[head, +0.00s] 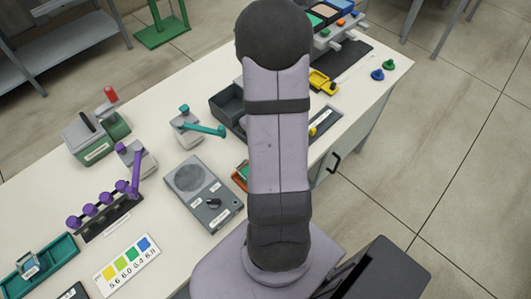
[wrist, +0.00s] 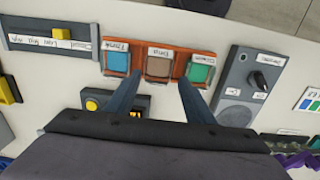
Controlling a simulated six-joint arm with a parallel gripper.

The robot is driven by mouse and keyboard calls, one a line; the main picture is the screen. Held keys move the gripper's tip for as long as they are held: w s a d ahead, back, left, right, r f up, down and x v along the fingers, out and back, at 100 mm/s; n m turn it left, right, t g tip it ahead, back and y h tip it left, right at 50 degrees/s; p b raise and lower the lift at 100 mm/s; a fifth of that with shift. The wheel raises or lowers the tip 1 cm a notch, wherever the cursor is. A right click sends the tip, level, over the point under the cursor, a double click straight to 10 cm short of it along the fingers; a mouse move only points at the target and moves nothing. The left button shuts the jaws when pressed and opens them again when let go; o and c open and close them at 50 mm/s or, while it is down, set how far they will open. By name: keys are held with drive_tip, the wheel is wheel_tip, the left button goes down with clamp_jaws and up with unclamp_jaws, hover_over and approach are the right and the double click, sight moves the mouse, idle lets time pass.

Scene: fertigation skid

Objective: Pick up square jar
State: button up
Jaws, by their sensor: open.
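A small square, clear-looking container, which appears to be the square jar (head: 29,264), sits in a teal tray (head: 62,249) at the lower left of the head view. I cannot make out its contents, and it does not show in the wrist view. My gripper (wrist: 158,94) is open and empty in the wrist view, with its two dark fingers apart. The fingertips are over the near edge of an orange holder (wrist: 172,83) with blue, brown and green squares. My arm hides the gripper in the head view, and it is far to the right of the jar.
A grey panel with a knob (head: 203,193) lies left of my arm. A purple-knobbed manifold (head: 104,210) and a colour chart (head: 127,266) are near the teal tray. A teal-handled valve (head: 196,128) and a green box with a red lever (head: 98,134) stand farther back.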

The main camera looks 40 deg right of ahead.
drive_tip(key=shift+d+f+p, duration=0.2)
drive_tip(key=shift+f+p, duration=0.9)
drive_tip(key=shift+f, duration=2.6)
drive_tip(key=c, duration=0.9)
